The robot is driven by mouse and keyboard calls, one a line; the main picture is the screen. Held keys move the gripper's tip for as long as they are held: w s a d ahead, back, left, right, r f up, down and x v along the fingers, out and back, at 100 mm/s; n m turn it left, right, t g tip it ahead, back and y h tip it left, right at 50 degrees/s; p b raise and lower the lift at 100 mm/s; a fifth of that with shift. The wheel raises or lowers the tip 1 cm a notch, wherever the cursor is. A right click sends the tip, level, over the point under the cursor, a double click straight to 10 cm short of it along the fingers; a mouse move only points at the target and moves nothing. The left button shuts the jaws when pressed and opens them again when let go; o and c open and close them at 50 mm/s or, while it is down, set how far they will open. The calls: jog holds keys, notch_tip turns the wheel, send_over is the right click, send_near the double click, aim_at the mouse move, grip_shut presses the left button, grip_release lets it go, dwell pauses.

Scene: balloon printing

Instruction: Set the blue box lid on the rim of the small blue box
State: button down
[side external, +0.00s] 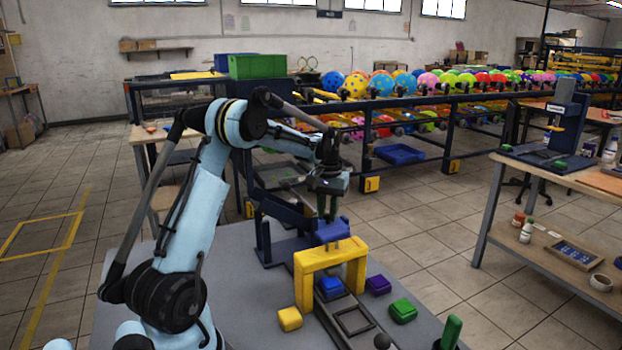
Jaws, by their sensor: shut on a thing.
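My gripper (328,217) points down behind the yellow arch, its green fingers close together. A blue piece (332,232), which looks like the blue box lid, is right at the fingertips, and the fingers are shut on it. Its lower part is partly hidden by the arch, and I cannot tell whether it touches anything below. A small blue box (330,287) sits under the yellow arch on the dark track, in front of and below the gripper. The box's rim is too small to make out.
The yellow arch (330,258) stands between my gripper and the camera. A yellow block (289,319), a purple box (378,285), a green box (403,311) and a green cylinder (451,332) stand around the track on the grey table (232,275). A dark blue frame (264,240) rises at the left.

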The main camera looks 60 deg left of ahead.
jog(key=shift+f, duration=0.1)
jog(key=c, duration=0.9)
grip_release()
notch_tip(320, 180, up, 12)
jog(key=s+d+r+m+t+y, duration=0.1)
jog(key=d+m+t, duration=0.1)
jog(key=d, duration=0.6)
jog(key=s+d+r+m+t, duration=0.1)
jog(key=d+m, duration=0.1)
jog(key=d, duration=0.6)
jog(key=s+d+f+m+t, duration=0.1)
jog(key=s+d+f, duration=0.1)
jog(key=d, duration=0.2)
jog(key=s+d+f+m+t, duration=0.1)
jog(key=s+d+f+m, duration=0.1)
jog(key=d, duration=0.3)
jog(key=s+d+f+m+t+h, duration=0.1)
jog(key=s+d+f+m+t, duration=0.1)
jog(key=s+d, duration=0.2)
jog(key=shift+s+d+f, duration=0.2)
jog(key=shift+s+f, duration=0.05)
jog(key=shift+f, duration=0.15)
